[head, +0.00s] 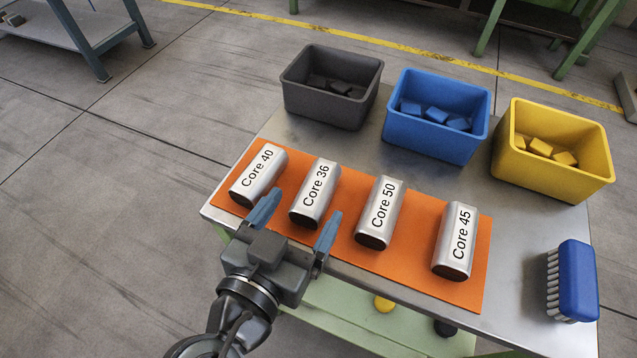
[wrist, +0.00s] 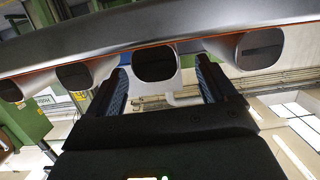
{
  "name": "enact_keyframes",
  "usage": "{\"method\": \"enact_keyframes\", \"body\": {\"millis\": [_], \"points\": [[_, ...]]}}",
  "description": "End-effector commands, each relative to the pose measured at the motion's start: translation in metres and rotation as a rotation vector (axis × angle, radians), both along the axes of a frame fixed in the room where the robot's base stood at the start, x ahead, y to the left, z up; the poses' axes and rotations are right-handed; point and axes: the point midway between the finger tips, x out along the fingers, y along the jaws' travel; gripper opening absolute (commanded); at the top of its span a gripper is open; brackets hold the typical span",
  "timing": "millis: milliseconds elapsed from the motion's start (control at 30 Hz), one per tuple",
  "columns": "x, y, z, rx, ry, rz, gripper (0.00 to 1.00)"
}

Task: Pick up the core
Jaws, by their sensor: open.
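Four silver cores with rounded ends lie in a row on an orange mat (head: 415,268): Core 40 (head: 258,176), Core 36 (head: 315,190), Core 50 (head: 381,212) and Core 45 (head: 455,242). My gripper (head: 306,203) is open, with its blue fingers at the near end of Core 36, one towards each side. In the wrist view, the dark end face of a core (wrist: 155,62) shows between the two fingertips (wrist: 161,66). I see no contact, and cannot tell how far the fingers reach along the core.
A grey bin (head: 332,108), a blue bin (head: 436,145) and a yellow bin (head: 552,180) stand along the table's far side, each holding small blocks. Bare metal table (head: 280,128) lies between mat and bins.

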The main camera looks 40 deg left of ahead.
Motion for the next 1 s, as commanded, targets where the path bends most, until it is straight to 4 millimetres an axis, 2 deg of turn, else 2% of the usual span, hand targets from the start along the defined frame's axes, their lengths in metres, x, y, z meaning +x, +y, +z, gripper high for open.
{"method": "enact_keyframes", "body": {"millis": [400,733,1000], "points": [[0.049,0.011,-0.012,0.001,0.0,-0.001,0.85],[0.055,0.012,-0.015,0.001,0.0,0.0,0.85],[0.055,0.012,-0.015,0.001,0.0,0.0,0.59]]}}
